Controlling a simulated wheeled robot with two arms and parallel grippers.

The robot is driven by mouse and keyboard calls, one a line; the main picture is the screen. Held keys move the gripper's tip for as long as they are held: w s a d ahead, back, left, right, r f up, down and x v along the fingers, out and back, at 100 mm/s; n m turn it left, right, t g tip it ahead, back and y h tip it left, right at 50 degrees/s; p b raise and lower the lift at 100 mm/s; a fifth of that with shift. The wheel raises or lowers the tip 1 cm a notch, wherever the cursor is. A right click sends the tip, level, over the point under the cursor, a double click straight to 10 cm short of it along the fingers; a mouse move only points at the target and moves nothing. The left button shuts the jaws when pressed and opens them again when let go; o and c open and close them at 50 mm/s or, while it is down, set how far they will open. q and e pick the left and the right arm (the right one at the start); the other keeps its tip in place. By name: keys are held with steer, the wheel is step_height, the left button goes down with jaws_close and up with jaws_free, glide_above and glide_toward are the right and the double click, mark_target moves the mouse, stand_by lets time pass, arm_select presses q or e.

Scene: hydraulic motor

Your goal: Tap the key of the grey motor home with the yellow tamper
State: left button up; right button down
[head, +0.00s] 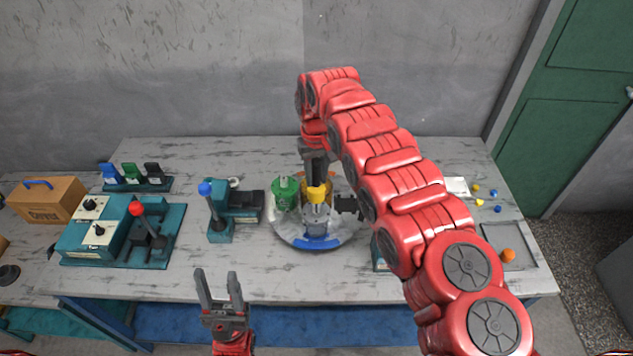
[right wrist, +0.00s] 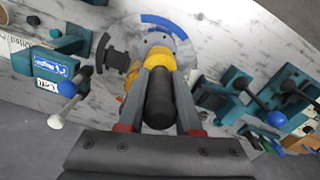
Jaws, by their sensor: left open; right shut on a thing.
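The yellow tamper (head: 318,194) is upright in my right gripper (head: 315,163), which is shut on its dark handle (right wrist: 160,100). The tamper's yellow part (right wrist: 160,58) is directly over the grey motor (head: 318,222), touching it or very close; I cannot tell which. The grey motor (right wrist: 158,38) stands on a round pale turntable (head: 282,232), by its blue segment (head: 317,244). The motor's key is hidden or too small to make out. My left gripper (head: 222,285) is open and empty in front of the table's front edge.
A green motor (head: 285,193) stands left of the grey one on the turntable. A teal fixture with a blue-knobbed lever (head: 219,222) and a control box with a red-knobbed lever (head: 145,235) stand left. A tray (head: 525,240) with an orange ball is far right.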

mark_target(316, 186)
steer(key=shift+r, duration=0.35)
steer(key=shift+f, duration=0.1)
steer(key=shift+f+b, duration=0.65)
steer(key=shift+f, duration=0.4)
step_height(316, 186, down, 3)
steer(key=shift+r+b, duration=0.1)
steer(key=shift+b, duration=0.95)
steer(key=shift+r+p, duration=0.35)
steer(key=shift+r, duration=0.35)
steer(key=shift+r+b, duration=0.3)
steer(key=shift+r, duration=1.1)
